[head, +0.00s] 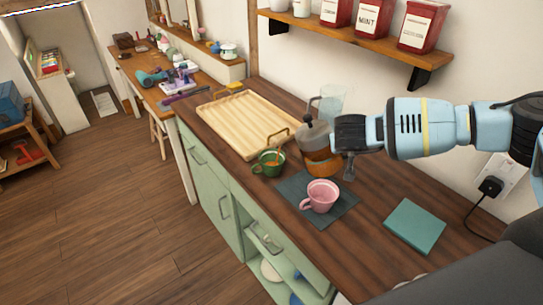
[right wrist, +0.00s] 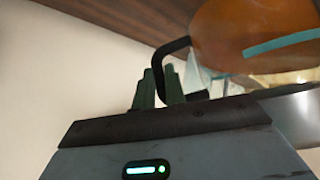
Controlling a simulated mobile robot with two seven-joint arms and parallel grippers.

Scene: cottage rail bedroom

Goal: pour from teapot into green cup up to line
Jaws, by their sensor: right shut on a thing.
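The teapot (head: 322,165) has a grey upper part and an amber lower body. My right gripper (head: 343,134) is shut on its black handle and holds it just right of the green cup, apparently close above the counter. In the right wrist view the amber teapot body (right wrist: 235,35) shows beside the dark handle (right wrist: 168,55) at the fingers (right wrist: 160,90). The green cup (head: 263,169) stands upright on the counter in front of the tray. Amber colour shows inside it; its line and exact level are too small to tell. My left gripper is not in view.
A pink cup (head: 321,195) stands on a dark mat (head: 341,212) close in front of the teapot. A wooden tray (head: 245,120) lies behind the green cup. A clear glass vessel (head: 333,98) is behind the teapot. A teal book (head: 415,226) lies at right.

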